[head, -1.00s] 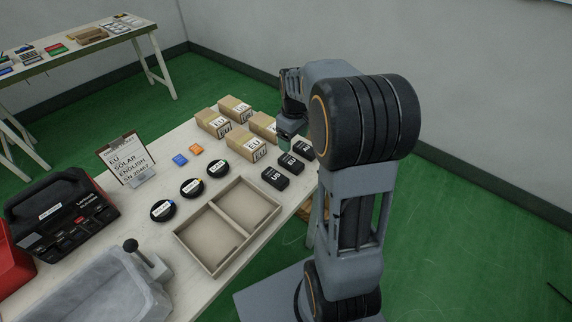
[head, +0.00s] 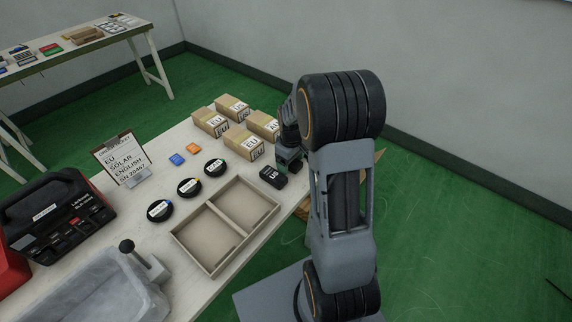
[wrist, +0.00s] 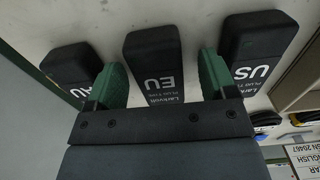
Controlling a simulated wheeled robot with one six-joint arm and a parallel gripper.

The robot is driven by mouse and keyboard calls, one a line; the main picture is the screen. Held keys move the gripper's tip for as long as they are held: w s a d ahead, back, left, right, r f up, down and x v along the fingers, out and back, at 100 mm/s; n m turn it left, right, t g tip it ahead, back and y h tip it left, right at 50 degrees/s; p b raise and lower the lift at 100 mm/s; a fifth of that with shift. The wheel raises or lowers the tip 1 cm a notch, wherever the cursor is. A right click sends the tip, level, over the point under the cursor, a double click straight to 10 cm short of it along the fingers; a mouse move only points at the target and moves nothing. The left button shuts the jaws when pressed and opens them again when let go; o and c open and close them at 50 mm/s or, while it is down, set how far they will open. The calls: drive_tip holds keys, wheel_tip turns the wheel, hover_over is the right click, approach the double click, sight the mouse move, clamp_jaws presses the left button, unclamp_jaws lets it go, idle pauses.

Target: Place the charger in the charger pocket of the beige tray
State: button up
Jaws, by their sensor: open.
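Several black chargers lie in a row. In the wrist view the EU charger (wrist: 153,50) is in the middle, the AU charger (wrist: 72,66) on the left and the US charger (wrist: 258,45) on the right. My gripper (wrist: 161,66) is open, its green fingers on either side of the EU charger; whether they touch it I cannot tell. In the head view my gripper (head: 289,160) is beside the US charger (head: 273,177), and my arm hides the other chargers. The beige tray (head: 191,257) lies left of my arm, with two empty compartments; no pocket label is legible.
An order card (head: 121,157) reads EU, SOLAR, ENGLISH. Several cardboard boxes (head: 242,143) stand behind the chargers. Round black discs (head: 189,187) and a blue and an orange block (head: 193,148) lie left of them. A grey bin (head: 100,285) and a black case (head: 58,218) stand further left.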

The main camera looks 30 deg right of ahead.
drive_tip(key=shift+f, duration=0.1)
drive_tip(key=c, duration=1.2)
